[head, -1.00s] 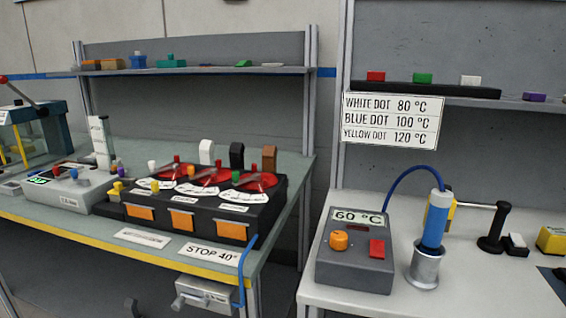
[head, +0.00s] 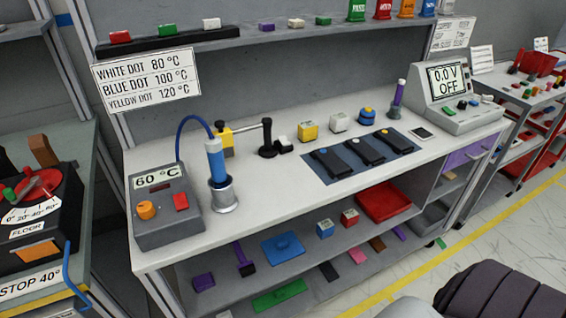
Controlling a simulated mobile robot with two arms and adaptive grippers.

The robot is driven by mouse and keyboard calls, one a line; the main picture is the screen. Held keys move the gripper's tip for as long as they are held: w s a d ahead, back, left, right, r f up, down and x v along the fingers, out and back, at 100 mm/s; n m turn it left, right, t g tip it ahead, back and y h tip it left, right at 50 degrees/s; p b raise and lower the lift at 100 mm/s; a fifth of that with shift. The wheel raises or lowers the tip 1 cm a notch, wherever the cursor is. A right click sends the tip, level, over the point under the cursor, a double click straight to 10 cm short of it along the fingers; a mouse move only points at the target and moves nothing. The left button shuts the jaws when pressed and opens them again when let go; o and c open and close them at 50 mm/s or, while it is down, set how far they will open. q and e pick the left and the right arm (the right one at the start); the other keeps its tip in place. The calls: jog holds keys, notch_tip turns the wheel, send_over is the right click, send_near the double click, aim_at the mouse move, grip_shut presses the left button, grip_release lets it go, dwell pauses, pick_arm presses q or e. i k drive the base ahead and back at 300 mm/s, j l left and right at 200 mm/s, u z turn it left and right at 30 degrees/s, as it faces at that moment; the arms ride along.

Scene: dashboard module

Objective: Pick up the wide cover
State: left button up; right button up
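I cannot tell for certain which thing is the wide cover. Several black flat pieces, among them a left one (head: 333,164), a middle one (head: 365,152) and a right one (head: 396,142), lie side by side on a dark blue mat (head: 316,172) on the white workbench. Each has a small dot near its far end. A flat blue piece (head: 283,247) with a raised middle lies on the shelf below the bench top. Neither of my grippers shows in the head view.
The grey heater box (head: 164,214) reading 60 °C stands at the bench's left, with a blue tool (head: 216,160) in a metal holder beside it. A voltage meter (head: 455,98) stands at the right end. A red tray (head: 384,201) lies on the lower shelf. The bench's front strip is clear.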

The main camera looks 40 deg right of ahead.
aim_at(282, 249)
jog(key=z, duration=1.1)
